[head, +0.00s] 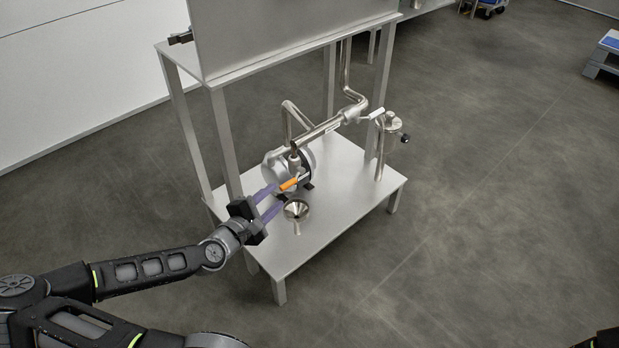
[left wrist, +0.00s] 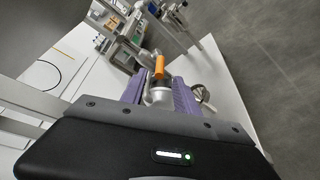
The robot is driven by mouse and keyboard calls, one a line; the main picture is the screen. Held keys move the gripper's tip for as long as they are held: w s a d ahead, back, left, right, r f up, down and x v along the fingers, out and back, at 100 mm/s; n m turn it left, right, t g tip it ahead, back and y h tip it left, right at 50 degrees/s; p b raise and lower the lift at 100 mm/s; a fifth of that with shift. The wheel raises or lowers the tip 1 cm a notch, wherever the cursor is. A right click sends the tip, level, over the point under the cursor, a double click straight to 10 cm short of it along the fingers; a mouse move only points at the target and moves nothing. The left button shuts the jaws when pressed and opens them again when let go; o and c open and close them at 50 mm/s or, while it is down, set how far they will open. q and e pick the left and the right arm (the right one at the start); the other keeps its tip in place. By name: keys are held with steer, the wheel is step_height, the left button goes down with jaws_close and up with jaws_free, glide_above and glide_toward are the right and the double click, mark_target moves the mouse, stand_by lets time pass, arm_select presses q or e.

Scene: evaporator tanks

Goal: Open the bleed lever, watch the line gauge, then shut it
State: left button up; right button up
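The bleed lever (head: 288,185) has an orange grip and sits on a silver valve in front of the pump. In the left wrist view the orange grip (left wrist: 159,67) stands up between and beyond my purple fingers. My left gripper (head: 279,197) is open, its two fingers spread on either side of the silver valve body under the lever. I cannot tell whether the fingers touch it. In the left wrist view the left gripper (left wrist: 158,95) shows a clear gap between the fingers. I cannot make out a gauge dial. My right gripper is not in view.
A steel funnel (head: 296,210) stands just right of the left gripper. Behind are the pump (head: 274,165), pipes (head: 318,131), a white handle (head: 376,113) and a small vessel (head: 392,122). Frame legs (head: 226,145) rise close behind the gripper. The lower shelf's right front (head: 345,212) is bare.

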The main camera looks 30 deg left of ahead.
mark_target(283, 189)
arm_select(q)
steer(key=shift+s+n, duration=0.2)
steer(key=shift+n, duration=0.1)
steer(key=shift+w, duration=0.4)
steer(key=b+x, duration=0.1)
steer(key=x, duration=0.6)
steer(key=shift+f+b, duration=0.1)
steer(key=shift+b, duration=0.25)
jaws_close()
stand_by(0.9)
